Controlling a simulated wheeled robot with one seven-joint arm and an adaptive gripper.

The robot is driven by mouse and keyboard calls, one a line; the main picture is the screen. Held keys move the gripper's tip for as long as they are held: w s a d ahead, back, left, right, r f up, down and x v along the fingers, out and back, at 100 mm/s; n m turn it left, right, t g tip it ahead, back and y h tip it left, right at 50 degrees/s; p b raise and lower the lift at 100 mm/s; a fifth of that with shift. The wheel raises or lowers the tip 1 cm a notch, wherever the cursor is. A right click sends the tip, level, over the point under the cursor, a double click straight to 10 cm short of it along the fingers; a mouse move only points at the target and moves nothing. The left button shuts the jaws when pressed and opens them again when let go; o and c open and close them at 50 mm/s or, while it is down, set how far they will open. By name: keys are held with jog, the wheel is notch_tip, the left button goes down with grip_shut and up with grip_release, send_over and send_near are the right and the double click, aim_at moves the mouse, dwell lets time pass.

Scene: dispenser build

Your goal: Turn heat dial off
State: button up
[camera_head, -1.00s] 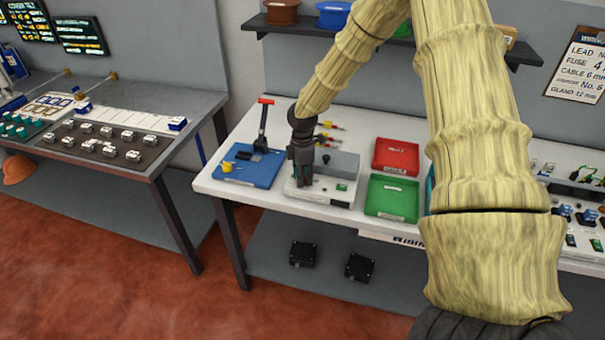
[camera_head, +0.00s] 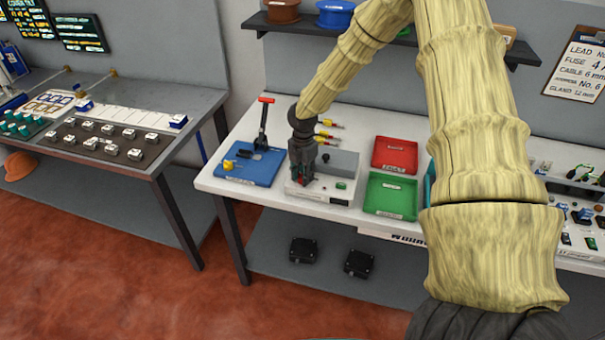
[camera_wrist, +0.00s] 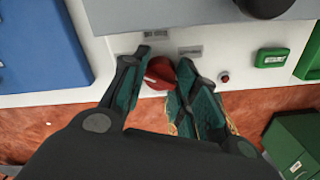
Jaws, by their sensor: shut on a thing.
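The heat dial (camera_wrist: 160,74) is a red round knob with a pale pointer line, on the front of a white unit (camera_wrist: 112,42) in the wrist view. My gripper (camera_wrist: 163,75) has its two teal-padded fingers on either side of the dial and is shut on it. In the head view my gripper (camera_head: 302,176) points down over the left part of the white unit (camera_head: 325,196) on the workbench. There the dial is mostly hidden by the fingers, with only a bit of red showing.
A small red lamp (camera_wrist: 224,77) and a green switch (camera_wrist: 271,57) sit right of the dial. A blue tray (camera_head: 262,172) stands left of the unit, with red (camera_head: 396,153) and green trays (camera_head: 391,196) to its right. A grey block (camera_head: 340,163) stands behind.

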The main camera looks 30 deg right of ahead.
dwell(0.4)
jog(key=o, duration=1)
jog(key=shift+o, duration=0.2)
notch_tip(320, 180, up, 12)
dwell(0.4)
